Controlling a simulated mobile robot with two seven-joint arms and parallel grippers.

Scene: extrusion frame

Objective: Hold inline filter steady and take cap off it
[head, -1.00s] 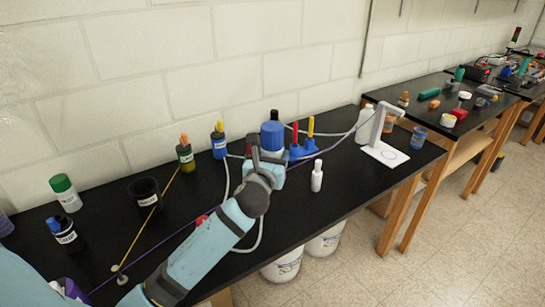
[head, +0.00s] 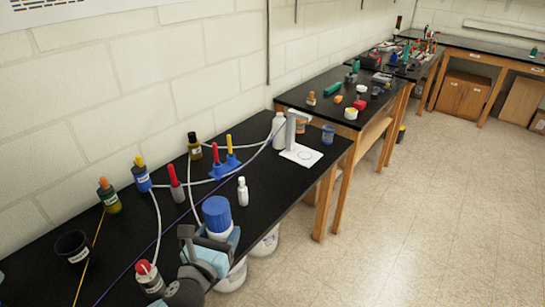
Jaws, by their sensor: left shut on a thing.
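The inline filter, as far as I can tell, is the white body (head: 218,235) under a wide ribbed blue cap (head: 216,212), low in the middle of the head view. The cap sits on top and the filter looks upright. My left gripper (head: 208,246) is shut on the filter's body below the cap, near the table's front edge. The gripper hides most of the body and the contact. My right gripper is not in view.
On the black bench (head: 120,235) stand a small white bottle (head: 243,192), a red-capped labelled bottle (head: 149,279) and a black cup (head: 73,248). A white stand (head: 299,145) is farther back. Tubes and cords cross the bench. White buckets (head: 265,243) are below.

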